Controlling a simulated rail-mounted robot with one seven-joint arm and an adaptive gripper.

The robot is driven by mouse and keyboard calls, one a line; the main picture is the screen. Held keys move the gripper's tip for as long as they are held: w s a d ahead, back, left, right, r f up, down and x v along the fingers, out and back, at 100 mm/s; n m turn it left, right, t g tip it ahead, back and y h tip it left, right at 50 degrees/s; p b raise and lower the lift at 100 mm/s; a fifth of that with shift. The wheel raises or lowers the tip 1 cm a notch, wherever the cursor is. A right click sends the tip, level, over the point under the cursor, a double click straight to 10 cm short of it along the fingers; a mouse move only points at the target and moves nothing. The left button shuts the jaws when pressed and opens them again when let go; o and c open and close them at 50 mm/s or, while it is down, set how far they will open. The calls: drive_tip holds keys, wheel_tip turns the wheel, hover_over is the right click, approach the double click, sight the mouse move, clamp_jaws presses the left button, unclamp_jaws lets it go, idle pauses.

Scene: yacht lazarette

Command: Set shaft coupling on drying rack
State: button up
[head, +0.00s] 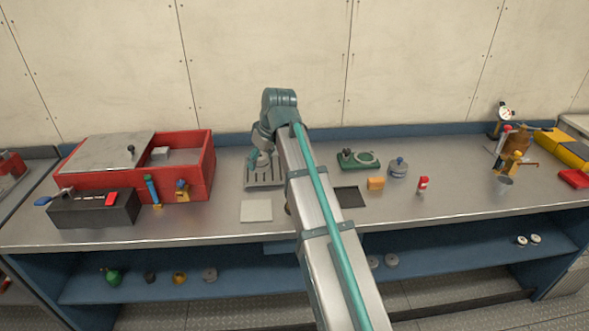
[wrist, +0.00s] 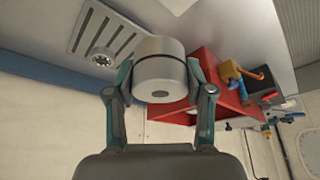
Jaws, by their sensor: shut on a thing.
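The shaft coupling (wrist: 160,72), a silver cylinder with a dark band and a small hole in its end face, is between the two fingers of my gripper (wrist: 160,85) in the wrist view. The fingers are shut on its sides. In the head view my gripper (head: 260,161) is low over the drying rack, and the coupling is hard to make out there. The drying rack (head: 265,184) is a grey slotted plate on the bench, partly hidden by my arm. It also shows in the wrist view (wrist: 125,45), beside the coupling; I cannot tell whether they touch.
A small round metal piece (wrist: 102,57) shows at the slotted rack. A red box (head: 202,170) stands left of the rack, with a dark box (head: 95,210) in front. A pale square plate (head: 256,211) lies before the rack. A green device (head: 359,160) stands to the right.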

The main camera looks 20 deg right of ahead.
drive_tip(key=shift+w+d+f, duration=0.1)
drive_tip(key=shift+d, duration=0.85)
drive_tip(key=w+f+p, duration=0.2)
drive_tip(key=w+f, duration=0.2)
drive_tip(key=w, duration=0.5)
drive_tip(key=p, duration=0.2)
hover_over(264, 175)
wheel_tip(264, 175, down, 5)
drive_tip(key=shift+f, duration=0.2)
drive_tip(key=shift+w+f, duration=0.1)
drive_tip(key=shift+f, duration=1.65)
drive_tip(key=shift+f, duration=0.2)
drive_tip(key=o, duration=1.4)
drive_tip(key=shift+o, duration=0.2)
drive_tip(key=shift+r, duration=0.15)
drive_tip(key=b+v, duration=0.2)
drive_tip(key=v, duration=1)
